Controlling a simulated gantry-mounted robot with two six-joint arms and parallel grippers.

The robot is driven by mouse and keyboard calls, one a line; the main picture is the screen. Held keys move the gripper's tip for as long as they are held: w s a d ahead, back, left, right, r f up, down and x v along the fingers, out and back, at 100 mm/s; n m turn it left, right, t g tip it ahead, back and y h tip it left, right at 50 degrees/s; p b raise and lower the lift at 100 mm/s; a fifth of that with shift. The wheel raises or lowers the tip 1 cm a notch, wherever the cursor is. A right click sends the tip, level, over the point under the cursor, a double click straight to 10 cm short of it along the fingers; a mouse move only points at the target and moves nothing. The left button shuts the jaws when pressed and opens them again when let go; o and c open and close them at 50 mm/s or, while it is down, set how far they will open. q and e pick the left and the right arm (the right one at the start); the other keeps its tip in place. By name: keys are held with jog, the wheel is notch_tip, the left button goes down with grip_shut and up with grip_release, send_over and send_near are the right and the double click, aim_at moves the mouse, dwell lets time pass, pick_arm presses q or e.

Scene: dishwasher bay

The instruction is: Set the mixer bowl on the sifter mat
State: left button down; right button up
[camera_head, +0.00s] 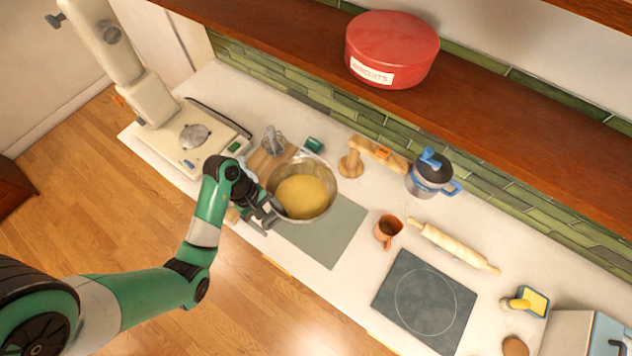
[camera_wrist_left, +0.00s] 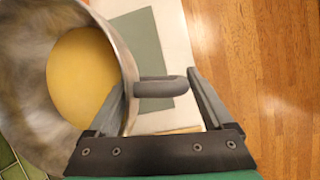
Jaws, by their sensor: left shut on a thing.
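The mixer bowl (camera_head: 301,190) is a steel bowl with yellow contents. In the left wrist view the bowl (camera_wrist_left: 38,110) fills the left side, and its grey handle (camera_wrist_left: 160,88) lies between my fingers. My left gripper (camera_head: 266,211) is shut on the bowl at its handle side. The grey-green mat (camera_head: 334,237), which I take for the sifter mat, lies flat on the counter. The bowl overlaps its upper left part in the head view; I cannot tell whether they touch. The mat also shows in the left wrist view (camera_wrist_left: 140,45). My right gripper is not in view.
A stand mixer (camera_head: 150,105) is at the left. A shelf overhangs the back.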

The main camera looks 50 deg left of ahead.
pick_arm(q)
jog(key=s+a+f+n+t+b, duration=0.1)
jog(key=s+a+f+n+b, duration=0.15)
jog(key=s+f, duration=0.2)
jog(key=shift+m, duration=0.25)
jog(key=shift+w+d+f+b, duration=0.8)
jog(key=shift+w+f+b, duration=0.05)
jog(key=shift+w+f, duration=1.15)
jog(key=shift+w+d+f+b, duration=0.8)
jog(key=shift+w+d+f, duration=0.05)
jog(key=shift+w+f, duration=1.15)
jog(key=shift+w+d+f+b, duration=0.85)
jog(key=shift+w+f, duration=1.05)
jog(key=shift+f, duration=0.15)
jog(key=shift+f, duration=0.15)
grip_release()
jog(key=shift+s, duration=0.1)
